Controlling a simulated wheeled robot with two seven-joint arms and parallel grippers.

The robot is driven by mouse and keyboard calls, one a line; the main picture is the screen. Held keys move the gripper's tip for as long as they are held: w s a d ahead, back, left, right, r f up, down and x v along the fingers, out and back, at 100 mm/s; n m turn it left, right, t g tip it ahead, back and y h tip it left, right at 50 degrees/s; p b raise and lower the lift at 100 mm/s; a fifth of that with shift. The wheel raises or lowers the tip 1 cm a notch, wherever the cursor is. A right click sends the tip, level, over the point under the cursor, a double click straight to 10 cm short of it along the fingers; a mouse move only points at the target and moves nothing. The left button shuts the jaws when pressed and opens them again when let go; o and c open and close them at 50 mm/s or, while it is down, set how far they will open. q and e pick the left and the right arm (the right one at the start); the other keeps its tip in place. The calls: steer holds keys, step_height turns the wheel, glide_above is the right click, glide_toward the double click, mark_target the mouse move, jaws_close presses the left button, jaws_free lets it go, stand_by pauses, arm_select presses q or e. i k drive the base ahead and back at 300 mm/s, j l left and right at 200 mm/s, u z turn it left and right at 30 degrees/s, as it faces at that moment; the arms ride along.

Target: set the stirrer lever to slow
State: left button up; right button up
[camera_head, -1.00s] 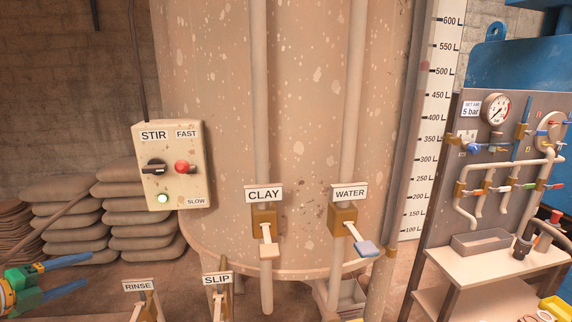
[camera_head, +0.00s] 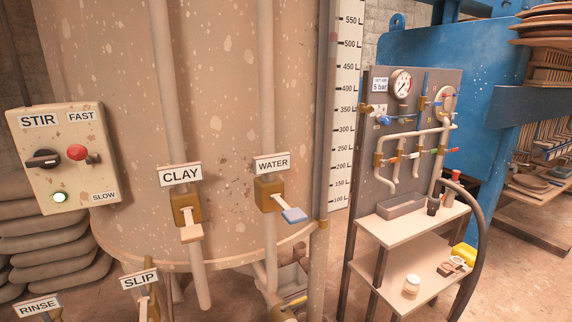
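The stirrer control box (camera_head: 100,181), a cream panel marked STIR, is at the left of the head view. A lever with a red ball knob (camera_head: 77,153) sticks out of its right half. The knob stands between the FAST label (camera_head: 82,116) above and the SLOW label (camera_head: 103,197) below, nearer FAST in height. A black rotary knob (camera_head: 43,159) is to its left. Neither of my grippers is in view.
The big tank (camera_head: 215,110) fills the middle, with CLAY (camera_head: 190,233) and WATER (camera_head: 294,215) valve levers low in front. SLIP (camera_head: 140,282) and RINSE (camera_head: 38,306) signs stand lower left. A gauge panel with a shelf (camera_head: 340,262) is at right.

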mark_target(76, 152)
steer(key=u, duration=1.3)
steer(key=z, duration=1.55)
steer(key=u, duration=1.55)
